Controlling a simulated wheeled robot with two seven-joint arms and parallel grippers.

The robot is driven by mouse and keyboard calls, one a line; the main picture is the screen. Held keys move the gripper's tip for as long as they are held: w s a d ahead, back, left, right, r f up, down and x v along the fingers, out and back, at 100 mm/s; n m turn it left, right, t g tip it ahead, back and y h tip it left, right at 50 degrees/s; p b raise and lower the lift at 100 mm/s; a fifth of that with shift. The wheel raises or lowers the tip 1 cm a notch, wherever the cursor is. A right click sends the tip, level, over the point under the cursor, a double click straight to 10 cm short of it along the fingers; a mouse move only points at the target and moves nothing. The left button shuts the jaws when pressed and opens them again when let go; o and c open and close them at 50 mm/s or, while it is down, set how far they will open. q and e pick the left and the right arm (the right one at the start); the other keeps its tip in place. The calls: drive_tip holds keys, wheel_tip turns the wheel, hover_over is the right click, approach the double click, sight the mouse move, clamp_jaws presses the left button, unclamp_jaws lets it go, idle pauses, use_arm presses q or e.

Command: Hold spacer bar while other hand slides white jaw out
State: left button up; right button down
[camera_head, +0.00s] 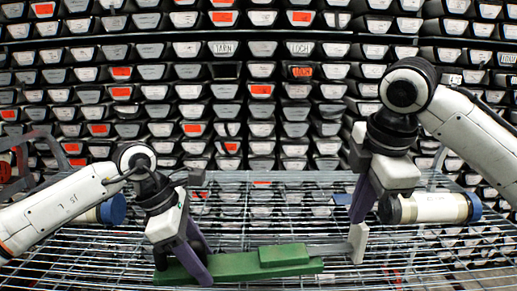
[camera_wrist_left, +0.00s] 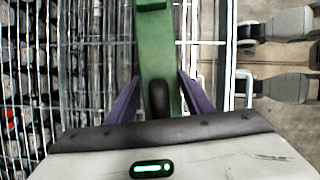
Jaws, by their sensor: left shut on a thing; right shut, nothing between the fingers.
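A long green bar (camera_head: 240,265) with a raised green block (camera_head: 284,255) on its right part lies on the wire-mesh table. A thin grey bar (camera_head: 332,249) runs right from it to an upright white jaw (camera_head: 358,243). My left gripper (camera_head: 182,262) is shut on the left part of the green bar. In the left wrist view the green bar (camera_wrist_left: 158,50) lies between the purple fingers (camera_wrist_left: 158,95). My right gripper (camera_head: 360,205) is shut and empty, pointing down just above the white jaw. I cannot tell whether its tips touch the jaw.
The wire-mesh table (camera_head: 440,255) has free room at the front right. A pale cylinder with a blue end (camera_head: 430,207) is beside my right gripper. Another blue end (camera_head: 113,209) shows behind my left arm. Racks of several labelled trays (camera_head: 230,90) fill the background.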

use_arm(q)
drive_tip(key=o, duration=1.6)
drive_tip(key=v, duration=1.2)
drive_tip(key=shift+r, duration=0.1)
